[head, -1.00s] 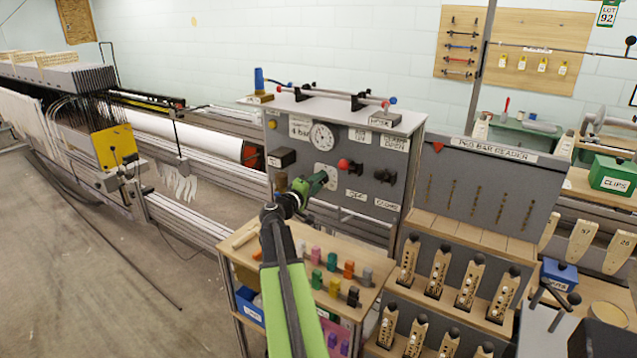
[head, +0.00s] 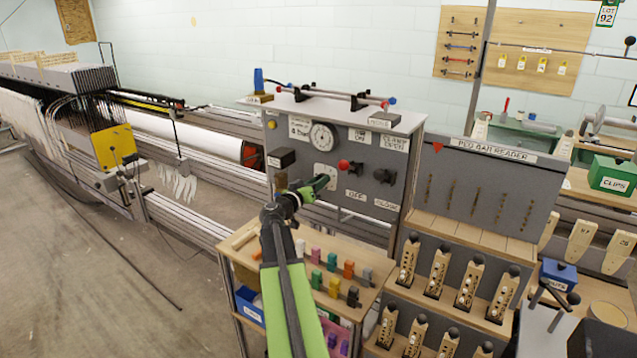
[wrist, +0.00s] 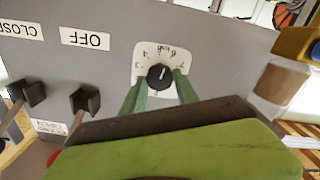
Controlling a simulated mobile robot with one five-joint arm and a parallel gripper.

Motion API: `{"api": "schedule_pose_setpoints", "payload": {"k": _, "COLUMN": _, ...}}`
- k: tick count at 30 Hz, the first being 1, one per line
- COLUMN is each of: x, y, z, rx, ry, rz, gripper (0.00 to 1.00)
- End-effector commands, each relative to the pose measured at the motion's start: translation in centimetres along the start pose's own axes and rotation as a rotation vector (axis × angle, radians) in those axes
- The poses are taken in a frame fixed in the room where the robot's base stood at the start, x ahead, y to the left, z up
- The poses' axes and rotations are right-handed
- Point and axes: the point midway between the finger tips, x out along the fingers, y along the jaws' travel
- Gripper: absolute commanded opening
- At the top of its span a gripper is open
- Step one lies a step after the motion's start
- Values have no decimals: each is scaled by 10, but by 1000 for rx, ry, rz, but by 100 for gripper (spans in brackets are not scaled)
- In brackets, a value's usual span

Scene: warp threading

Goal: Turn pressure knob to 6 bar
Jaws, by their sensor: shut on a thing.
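The black pressure knob (wrist: 159,77) sits on a white scale plate (wrist: 146,53) on a grey panel, upside down in the wrist view. Its pale mark points up and slightly right, toward the "bar" lettering; the exact value is unclear. My gripper (wrist: 159,90) has its green fingers on either side of the knob, shut on it. In the head view my gripper (head: 322,183) is at the panel's lower left and hides the knob. The plate (head: 325,170) shows above it. A round gauge (head: 321,136) is above; its reading is too small to tell.
A red-knobbed lever (head: 344,165) and a black handle (head: 384,176) are right of my gripper on the panel. A black box (head: 281,157) juts out at left. A wooden shelf with coloured pegs (head: 333,262) lies below my arm.

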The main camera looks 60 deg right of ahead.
Motion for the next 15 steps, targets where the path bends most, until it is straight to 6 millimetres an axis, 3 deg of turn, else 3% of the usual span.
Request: {"api": "schedule_pose_setpoints", "payload": {"k": 15, "x": 0, "y": 2, "z": 2, "rx": 204, "ry": -4, "rz": 3, "gripper": 0}}
